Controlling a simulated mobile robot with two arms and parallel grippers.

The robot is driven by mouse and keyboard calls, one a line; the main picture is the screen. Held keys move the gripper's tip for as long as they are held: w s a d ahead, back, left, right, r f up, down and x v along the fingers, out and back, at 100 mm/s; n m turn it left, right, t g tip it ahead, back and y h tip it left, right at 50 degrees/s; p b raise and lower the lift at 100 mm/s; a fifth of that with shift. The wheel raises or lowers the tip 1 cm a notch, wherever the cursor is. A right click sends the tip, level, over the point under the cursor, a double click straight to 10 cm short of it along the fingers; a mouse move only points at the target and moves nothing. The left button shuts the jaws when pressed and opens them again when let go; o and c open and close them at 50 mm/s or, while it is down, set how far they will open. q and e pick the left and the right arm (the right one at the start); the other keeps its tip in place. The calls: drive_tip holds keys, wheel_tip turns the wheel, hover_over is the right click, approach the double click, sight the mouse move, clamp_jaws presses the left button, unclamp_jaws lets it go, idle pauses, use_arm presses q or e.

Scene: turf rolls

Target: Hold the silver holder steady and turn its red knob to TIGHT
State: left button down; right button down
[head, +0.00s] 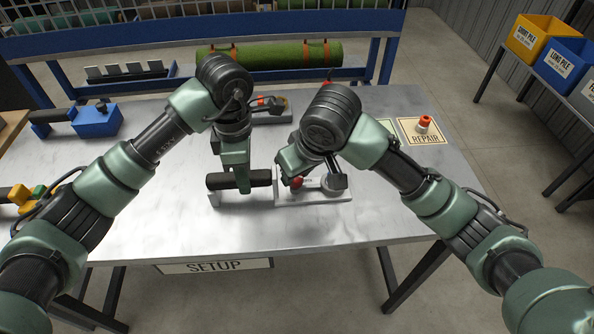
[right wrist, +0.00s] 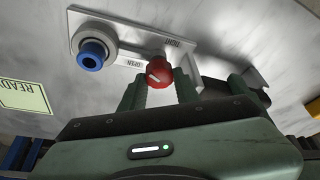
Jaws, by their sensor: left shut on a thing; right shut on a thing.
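The silver holder (head: 325,197) lies on the metal table, with a red knob (head: 296,182) and a black grip bar (head: 258,178) at its left. My left gripper (head: 242,184) is shut on the black bar from above. My right gripper (head: 290,168) is at the red knob, its fingers on both sides. In the right wrist view the knob (right wrist: 159,73) sits between the fingertips (right wrist: 158,92). OPEN is printed left of the knob and TIGHT above it. The knob's white mark is small, and I cannot tell its exact setting. A blue ringed fitting (right wrist: 92,54) is at the holder's other end.
A second holder with a red knob (head: 262,101) stands behind my arms. A blue tool (head: 95,121) is at the left, and a REPAIR card (head: 424,139) bears a red-topped piece at the right. A green turf roll (head: 275,55) lies beyond the table. The front of the table is clear.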

drive_tip(key=m, duration=0.2)
drive_tip(key=m+h, duration=0.1)
drive_tip(key=m, duration=0.1)
drive_tip(key=shift+a+m+t+h, duration=0.2)
drive_tip(key=shift+m+t+h, duration=0.1)
drive_tip(key=shift+r+m+h, duration=0.1)
drive_tip(key=shift+m+h, duration=0.4)
drive_tip(key=shift+m, duration=0.7)
drive_tip(key=shift+a+m+h, duration=0.1)
drive_tip(key=shift+m+h, duration=0.4)
drive_tip(key=shift+m, duration=0.9)
drive_tip(key=c, duration=1)
unclamp_jaws()
drive_tip(key=shift+c, duration=0.2)
